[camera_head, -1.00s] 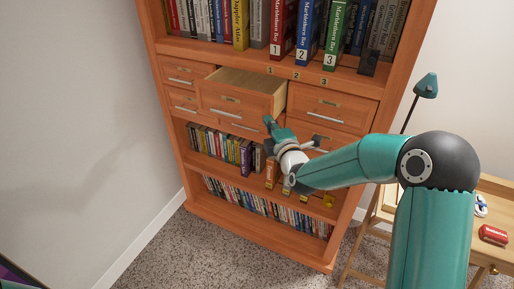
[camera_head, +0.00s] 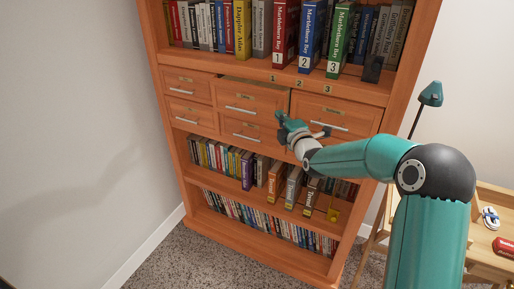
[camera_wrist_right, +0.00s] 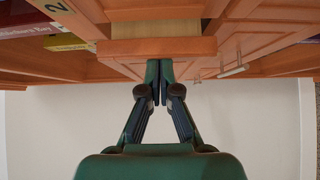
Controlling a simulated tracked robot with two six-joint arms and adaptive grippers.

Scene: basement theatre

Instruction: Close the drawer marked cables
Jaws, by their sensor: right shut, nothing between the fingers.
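The top middle drawer (camera_head: 250,100) of the wooden cabinet stands slightly open, with a thin gap above its front. Its label is too small to read, so I cannot tell if it says cables. The right wrist view shows the same drawer front (camera_wrist_right: 135,48) with a strip of pale interior behind it. My right gripper (camera_head: 281,119) is shut and empty. Its fingertips (camera_wrist_right: 160,66) are at the drawer front, near its right end in the head view, and seem to touch it. My left gripper is not in view.
Other drawers, such as the top right one (camera_head: 328,113) and the top left one (camera_head: 187,82), are shut. Numbered binders (camera_head: 311,38) stand on the shelf above, and books (camera_head: 223,160) fill the shelves below. A wooden desk (camera_head: 488,262) with a lamp (camera_head: 431,94) stands at the right.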

